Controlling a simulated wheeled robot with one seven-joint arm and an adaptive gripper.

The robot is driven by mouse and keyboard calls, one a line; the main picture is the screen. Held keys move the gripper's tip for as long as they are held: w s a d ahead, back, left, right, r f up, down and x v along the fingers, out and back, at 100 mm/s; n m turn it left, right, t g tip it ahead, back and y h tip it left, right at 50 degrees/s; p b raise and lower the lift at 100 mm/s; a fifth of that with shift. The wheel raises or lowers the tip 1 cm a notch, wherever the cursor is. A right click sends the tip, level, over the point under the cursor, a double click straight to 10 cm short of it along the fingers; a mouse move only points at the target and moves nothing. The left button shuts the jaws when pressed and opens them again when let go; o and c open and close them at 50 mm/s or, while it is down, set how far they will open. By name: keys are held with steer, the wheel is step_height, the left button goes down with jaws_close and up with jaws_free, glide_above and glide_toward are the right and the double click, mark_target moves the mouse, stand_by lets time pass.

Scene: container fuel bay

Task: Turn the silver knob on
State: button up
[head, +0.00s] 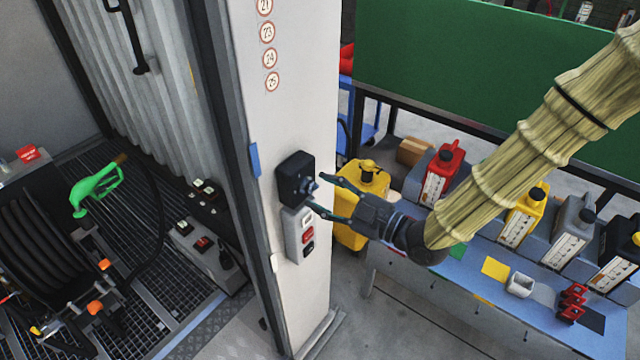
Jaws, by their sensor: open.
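The silver knob (311,186) sits on a black switch box (293,178) fixed to the white post. My gripper (317,194) reaches in from the right with its two dark fingers spread apart. One fingertip is above and right of the knob, the other below it near the box's lower edge. The knob lies about between the fingertips. I cannot tell whether either finger touches it. The knob is small here and its exact setting is unclear.
Just below is a grey box (299,236) with red and dark buttons. The white post (290,110) carries round number labels. A yellow canister (350,232) stands behind my gripper. A blue bench (470,290) with several canisters is at right. A hose reel (40,250) is at left.

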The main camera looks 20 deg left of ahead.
steer(key=shift+x, duration=0.95)
jaws_close()
